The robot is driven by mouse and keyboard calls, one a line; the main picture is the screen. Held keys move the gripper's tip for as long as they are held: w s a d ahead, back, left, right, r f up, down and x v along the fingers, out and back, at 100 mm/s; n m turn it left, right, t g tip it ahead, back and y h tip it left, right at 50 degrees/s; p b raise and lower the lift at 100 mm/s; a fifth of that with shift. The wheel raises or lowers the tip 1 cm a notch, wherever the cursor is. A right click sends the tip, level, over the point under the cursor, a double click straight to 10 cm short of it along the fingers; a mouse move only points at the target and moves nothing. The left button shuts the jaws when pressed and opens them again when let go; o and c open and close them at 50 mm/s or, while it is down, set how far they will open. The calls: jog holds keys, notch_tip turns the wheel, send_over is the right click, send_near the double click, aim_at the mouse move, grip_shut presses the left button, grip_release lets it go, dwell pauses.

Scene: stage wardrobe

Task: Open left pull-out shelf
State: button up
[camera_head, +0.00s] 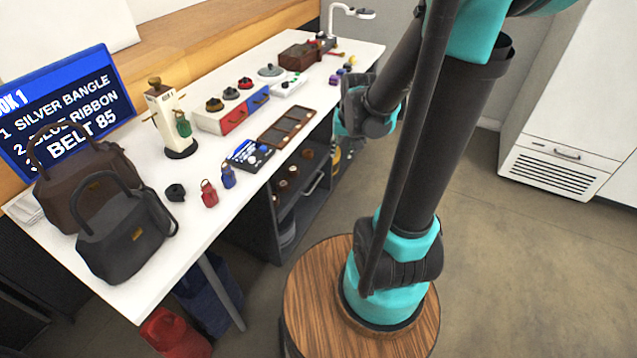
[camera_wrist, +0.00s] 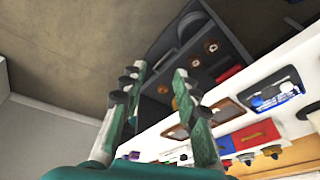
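A dark grey shelf unit stands under the white table; its pull-out shelf (camera_head: 297,198) shows in the head view with small brown round items on it and a pale bar handle (camera_head: 314,184) on its front. In the wrist view, the dark unit (camera_wrist: 172,60) shows upside down beyond my fingers, with several brown round items. My gripper (camera_wrist: 158,82) is open, with its two teal and black fingers apart and nothing between them. It does not touch the unit as far as I can see.
A red bag (camera_head: 172,335) lies below. The floor (camera_head: 520,260) right of my base is clear; a white cabinet (camera_head: 560,160) stands behind.

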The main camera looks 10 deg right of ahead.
jog(key=w+f+m, duration=0.2)
jog(key=w+f, duration=0.1)
jog(key=w, duration=0.7)
jog(key=m+g+y, duration=0.1)
jog(key=m+g, duration=0.1)
jog(key=m, duration=0.1)
send_over(316, 183)
jog(key=s+d, duration=0.2)
jog(key=d, duration=0.1)
notch_tip(316, 183, down, 20)
jog(key=a+f, duration=0.1)
jog(key=f, duration=0.4)
jog(key=w+f, duration=0.1)
jog(key=f, duration=0.5)
jog(key=w+a+f, duration=0.1)
jog(key=f, duration=0.5)
jog(key=shift+a+f, duration=0.2)
jog(key=shift+a, duration=0.1)
grip_shut()
